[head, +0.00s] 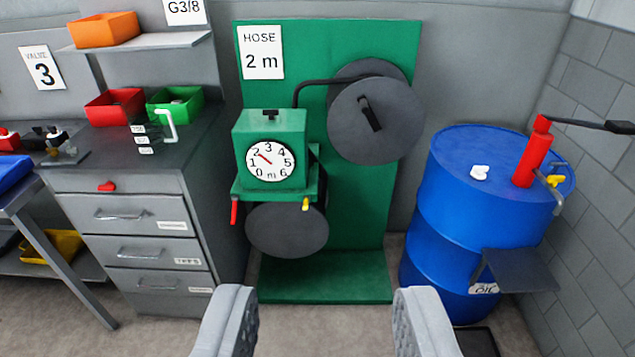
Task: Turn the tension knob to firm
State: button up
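A green hose-measuring stand (373,235) stands ahead of me, with a green counter box (299,140) carrying a round white dial (270,160). The dial is numbered, and its needle points to the upper left. A small black part (270,113) sits on top of the box. A red lever (234,212) and a small yellow part (305,204) hang below the box. No readable tension label shows, and I cannot tell which part is the tension knob. My gripper (322,312) is open and empty, its grey fingers wide apart, in front of and below the stand.
A dark reel disc (400,130) with a black handle is on the stand's right, another disc (287,232) below the box. A blue drum (440,210) with a red pump (532,160) stands at right. A grey drawer cabinet (120,190) stands at left. The floor between is clear.

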aim_at(271, 112)
jog(key=u, duration=0.45)
jog(key=i, duration=2.65)
jog(key=z, duration=0.45)
